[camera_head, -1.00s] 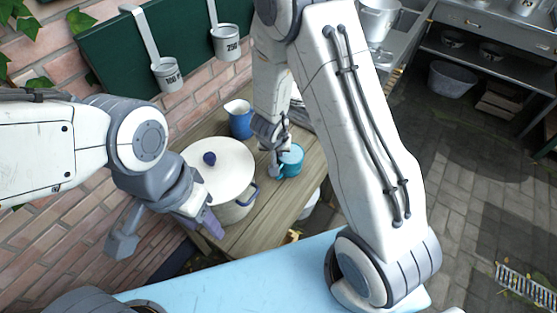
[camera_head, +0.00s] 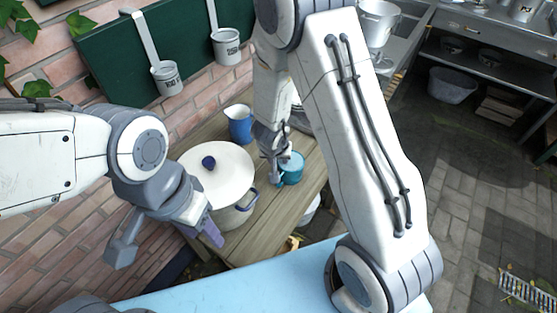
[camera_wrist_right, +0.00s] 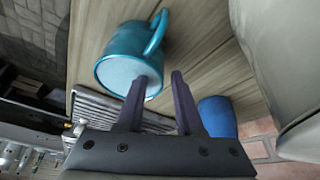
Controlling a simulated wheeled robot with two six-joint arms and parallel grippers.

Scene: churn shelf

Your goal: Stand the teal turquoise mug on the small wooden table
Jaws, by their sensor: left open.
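The teal mug (camera_head: 291,169) is on the small wooden table (camera_head: 262,226), to the right of the large pot. In the right wrist view the mug (camera_wrist_right: 122,56) shows a pale round face and a handle; I cannot tell whether that face is its mouth or its base. My right gripper (camera_head: 277,178) is close beside the mug. In the wrist view its two fingers (camera_wrist_right: 156,90) are apart with nothing between them, one overlapping the mug's edge. My left gripper (camera_head: 163,242) is open and empty, in front of the brick wall, left of the pot.
A cream pot (camera_head: 235,216) with a white, blue-knobbed lid stands on the table's left part. A blue jug (camera_head: 240,124) stands behind, also in the wrist view (camera_wrist_right: 217,117). Metal cups (camera_head: 167,79) hang on a green board. A light blue surface (camera_head: 245,279) lies in front.

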